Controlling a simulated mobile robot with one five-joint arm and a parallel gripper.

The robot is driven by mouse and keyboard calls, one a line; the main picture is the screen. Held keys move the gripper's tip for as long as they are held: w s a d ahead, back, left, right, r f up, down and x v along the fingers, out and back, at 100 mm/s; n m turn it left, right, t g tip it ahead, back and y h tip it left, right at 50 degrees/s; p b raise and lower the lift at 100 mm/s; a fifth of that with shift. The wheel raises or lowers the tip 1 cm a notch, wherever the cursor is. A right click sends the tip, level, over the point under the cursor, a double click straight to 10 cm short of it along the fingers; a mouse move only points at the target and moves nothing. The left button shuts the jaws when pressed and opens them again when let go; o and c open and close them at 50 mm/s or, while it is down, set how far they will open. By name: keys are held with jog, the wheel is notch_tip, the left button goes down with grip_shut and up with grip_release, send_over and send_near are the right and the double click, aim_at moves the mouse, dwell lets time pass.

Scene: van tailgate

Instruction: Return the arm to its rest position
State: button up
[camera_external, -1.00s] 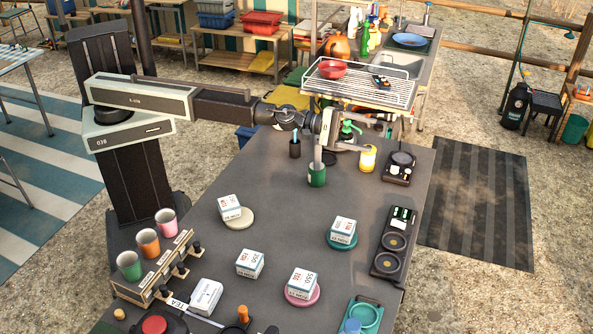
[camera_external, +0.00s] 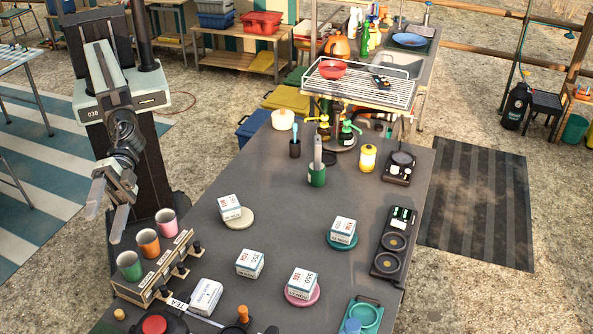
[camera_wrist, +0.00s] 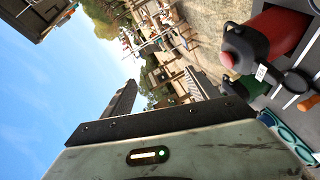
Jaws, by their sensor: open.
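My gripper (camera_external: 107,211) hangs at the left in the external view, its two fingers spread apart and pointing down, with nothing between them. My arm (camera_external: 112,95) is folded in close against its column and points toward the camera. The gripper is apart from the table (camera_external: 285,205), to the left of the three cups in the picture: pink (camera_external: 166,221), orange (camera_external: 148,243) and green (camera_external: 129,266). A pale grey-green part with a black edge fills the bottom of the wrist view.
Several white boxes stand on the table, including one on a pink coaster (camera_external: 303,300). A dark green cup (camera_external: 317,175) holds a grey upright item. A wire rack (camera_external: 390,88) stands at the back. The wrist view shows a red and black container (camera_wrist: 245,48) at right.

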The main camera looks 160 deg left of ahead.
jog(key=s+d+f+m+g+b, duration=0.2)
jog(key=s+d+f+m+b, duration=0.15)
jog(key=f, duration=0.35)
jog(key=s+d+f+m+g+b, duration=0.25)
jog(key=d+f+b, duration=0.2)
jog(key=f, duration=0.35)
jog(key=s+d+f+m+g+b, duration=0.2)
jog(key=s+d+f+m+b, duration=0.15)
jog(key=f, duration=0.35)
jog(key=s+a+f+m+g+y+b, duration=0.1)
jog(key=s+a+f+g+y+b, duration=0.2)
jog(key=s+f+b, duration=0.4)
jog(key=s+a+f+g+y+b, duration=0.1)
jog(key=s+a+f+g+b, duration=0.2)
jog(key=s+a+f, duration=0.45)
jog(key=s+a+f+m+g+y+b, duration=0.1)
jog(key=s+a+f+g+y+b, duration=0.3)
jog(key=f, duration=0.6)
notch_tip(320, 180, up, 17)
jog(key=d+t+h+p, duration=0.1)
jog(key=h+p, duration=0.1)
jog(key=p, duration=1.4)
jog(key=shift+s+d, duration=0.3)
jog(key=shift+r+n, duration=0.1)
jog(key=shift+n, duration=0.15)
